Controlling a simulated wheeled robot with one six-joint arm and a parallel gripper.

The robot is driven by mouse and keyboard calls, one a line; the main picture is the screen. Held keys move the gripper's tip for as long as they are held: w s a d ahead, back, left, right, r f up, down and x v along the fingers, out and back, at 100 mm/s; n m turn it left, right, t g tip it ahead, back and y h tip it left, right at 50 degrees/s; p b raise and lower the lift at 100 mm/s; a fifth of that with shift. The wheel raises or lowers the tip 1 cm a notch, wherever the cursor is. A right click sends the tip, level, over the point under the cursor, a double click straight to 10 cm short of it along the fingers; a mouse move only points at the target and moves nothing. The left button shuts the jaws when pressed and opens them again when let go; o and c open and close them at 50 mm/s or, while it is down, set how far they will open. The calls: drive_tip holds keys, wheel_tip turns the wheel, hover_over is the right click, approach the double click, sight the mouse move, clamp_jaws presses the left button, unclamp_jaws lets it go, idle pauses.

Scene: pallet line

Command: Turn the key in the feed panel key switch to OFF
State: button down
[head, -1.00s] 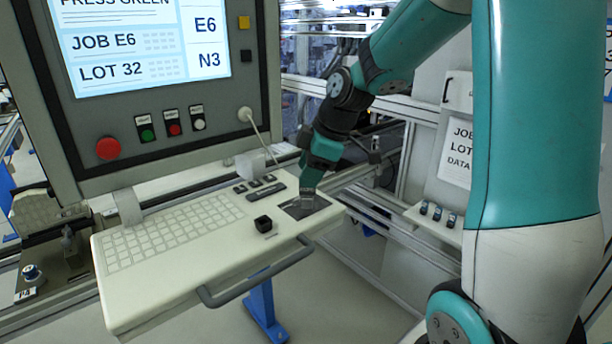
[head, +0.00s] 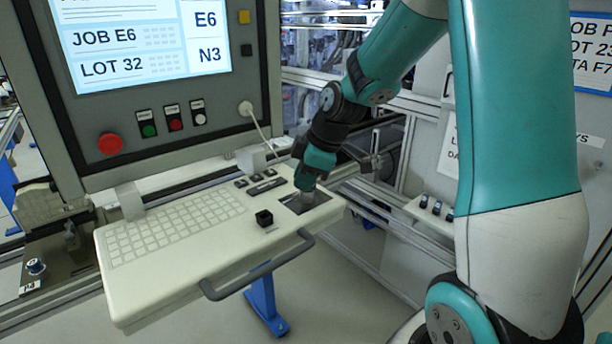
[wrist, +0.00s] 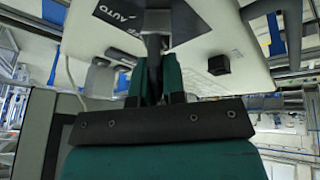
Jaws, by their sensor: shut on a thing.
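The key switch's dark plate (head: 322,197) lies near the right end of the pale keyboard shelf under the screen. My gripper (head: 306,200) points down onto this plate. In the wrist view my gripper (wrist: 156,62) is shut on the grey key (wrist: 154,42), which stands between the teal fingers over the plate (wrist: 187,22). The word AUTO shows on the plate's left part; other lettering beside the fingers is partly covered. The fingers hide much of the key and switch, so I cannot tell its exact angle.
A black square knob (head: 264,218) sits left of the plate, with the keyboard (head: 175,228) further left. A grey handle (head: 258,270) runs along the shelf's front edge. The panel (head: 160,180) with a red button (head: 110,144) rises behind.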

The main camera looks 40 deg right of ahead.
drive_tip(key=shift+w+d, duration=0.1)
drive_tip(key=n, duration=0.2)
drive_tip(key=shift+d+n+g+y, duration=0.1)
drive_tip(key=shift+n+g+y, duration=0.2)
drive_tip(key=n+g+y+b, duration=0.1)
drive_tip(key=n, duration=0.3)
drive_tip(key=shift+f, duration=0.1)
drive_tip(key=c, duration=1.4)
unclamp_jaws()
drive_tip(key=shift+g, duration=0.3)
drive_tip(key=o, duration=0.8)
drive_tip(key=shift+s, duration=0.25)
drive_tip(key=shift+c, duration=0.2)
drive_tip(key=shift+r+p, duration=2.45)
drive_tip(key=shift+r, duration=1.2)
